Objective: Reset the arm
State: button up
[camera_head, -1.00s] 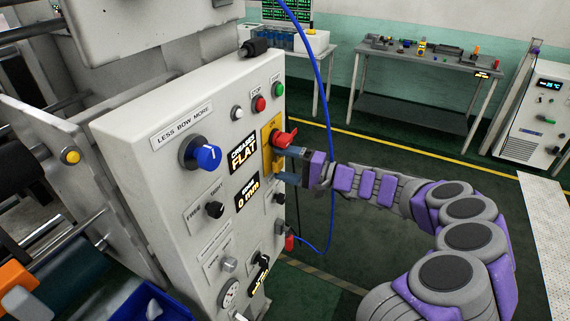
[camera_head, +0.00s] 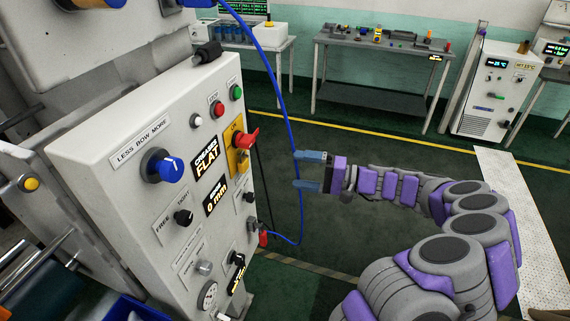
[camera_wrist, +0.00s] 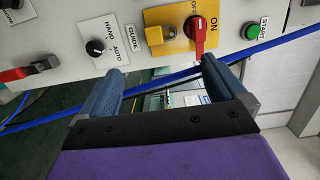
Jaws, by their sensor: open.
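My gripper (camera_head: 310,171) is open and empty in the head view, right of the control panel (camera_head: 105,195) and clear of it. Its two blue fingers point left, and a blue cable passes close to their tips in the picture. In the wrist view, the open fingers of my gripper (camera_wrist: 165,85) show below the panel's front. A red rotary handle (camera_head: 246,138) on a yellow plate sits on the panel's right side. In the wrist view, this red handle (camera_wrist: 199,36) lies beyond the fingers, apart from them, between ON and OFF labels.
The blue cable (camera_head: 291,120) hangs from above and loops beside the panel. A grey workbench (camera_head: 345,42) with small parts stands at the back. A white cabinet (camera_head: 490,90) stands at the back right. The green floor between is mostly open.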

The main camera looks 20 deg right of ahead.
jog(key=v, duration=0.2)
jog(key=shift+s+d, duration=0.1)
jog(key=shift+d, duration=0.25)
